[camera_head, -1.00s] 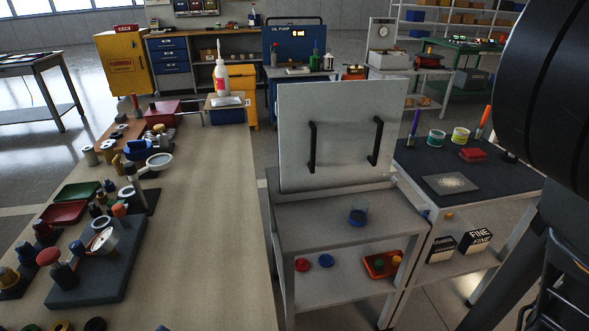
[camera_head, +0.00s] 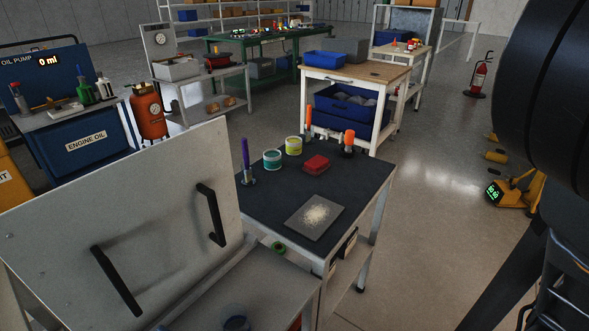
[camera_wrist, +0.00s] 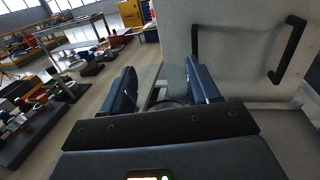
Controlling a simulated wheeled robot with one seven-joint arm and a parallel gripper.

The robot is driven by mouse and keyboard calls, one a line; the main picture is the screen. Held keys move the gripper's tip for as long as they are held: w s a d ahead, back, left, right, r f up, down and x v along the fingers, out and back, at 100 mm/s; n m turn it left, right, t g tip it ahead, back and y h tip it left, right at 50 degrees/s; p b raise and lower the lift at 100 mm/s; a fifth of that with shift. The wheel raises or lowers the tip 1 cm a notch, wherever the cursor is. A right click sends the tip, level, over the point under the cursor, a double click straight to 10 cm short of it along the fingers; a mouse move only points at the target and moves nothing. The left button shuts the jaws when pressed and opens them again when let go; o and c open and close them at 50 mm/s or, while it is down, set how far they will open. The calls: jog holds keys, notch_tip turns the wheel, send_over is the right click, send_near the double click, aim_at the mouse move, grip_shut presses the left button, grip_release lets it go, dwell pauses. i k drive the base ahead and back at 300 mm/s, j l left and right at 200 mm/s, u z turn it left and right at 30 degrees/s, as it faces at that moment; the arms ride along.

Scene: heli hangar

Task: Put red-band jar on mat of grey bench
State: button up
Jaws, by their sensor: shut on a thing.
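My gripper (camera_wrist: 160,88) shows only in the wrist view, its two blue fingers shut on a clear, glass-like thing (camera_wrist: 167,78). It looks like a jar, but its band is hidden. In the head view, a bench with a dark grey top (camera_head: 265,205) stands in the middle. A flat grey sheet (camera_head: 305,229) with pale grains on it lies near its front edge. No red-banded jar shows in the head view. A clear jar with a blue band (camera_head: 236,321) stands on the pale grey cart (camera_head: 270,290) at the bottom.
An upright pale panel (camera_head: 150,215) with two black handles rises at the left. The dark bench top also holds a teal-banded tin (camera_head: 272,159), a yellow-banded tin (camera_head: 293,146), a red block (camera_head: 316,164) and upright markers.

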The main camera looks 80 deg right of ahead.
aim_at(336, 182)
jog(key=k+l+z, duration=0.25)
jog(key=z, duration=0.15)
jog(key=k+l+z, duration=0.15)
jog(key=l+z, duration=0.25)
jog(key=l, duration=0.15)
jog(key=k+l, duration=0.1)
jog(key=l, duration=0.3)
jog(key=k+l, duration=0.15)
jog(key=l, duration=0.2)
